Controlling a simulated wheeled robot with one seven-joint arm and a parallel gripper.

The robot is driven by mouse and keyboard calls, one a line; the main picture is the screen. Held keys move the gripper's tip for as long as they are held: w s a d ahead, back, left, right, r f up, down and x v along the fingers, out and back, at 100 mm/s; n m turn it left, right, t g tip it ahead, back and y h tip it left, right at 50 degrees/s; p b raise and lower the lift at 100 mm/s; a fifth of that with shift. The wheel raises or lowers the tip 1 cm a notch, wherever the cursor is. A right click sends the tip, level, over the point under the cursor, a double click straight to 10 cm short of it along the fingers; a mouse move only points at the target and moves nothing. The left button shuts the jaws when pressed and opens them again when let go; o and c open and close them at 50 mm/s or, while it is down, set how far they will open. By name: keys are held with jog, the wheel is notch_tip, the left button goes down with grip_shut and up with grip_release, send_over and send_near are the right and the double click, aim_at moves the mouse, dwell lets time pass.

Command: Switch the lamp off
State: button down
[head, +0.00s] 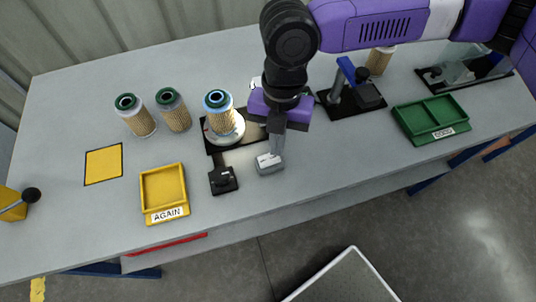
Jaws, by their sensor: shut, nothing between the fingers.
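A cartridge (219,112) with a blue top ring and a pleated tan body stands upright on a pale round seat (233,136), which looks like the lamp. The seat is on a black base plate (246,126). A small black box (223,180) with a little raised part, perhaps the switch, sits in front of the plate.
Two green-topped cartridges (173,111) stand at left. A yellow tray (147,183) marked AGAIN and a yellow square (103,164) lie left of the box. A black-based stand with a blue lever (346,69) and a green tray (402,119) are at right. The front middle table is clear.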

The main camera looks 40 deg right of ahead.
jog(key=shift+f+b, duration=0.65)
jog(key=shift+f, duration=0.5)
dwell(0.4)
jog(key=shift+r, duration=0.2)
jog(key=shift+r+p, duration=3.2)
jog(key=shift+r, duration=0.2)
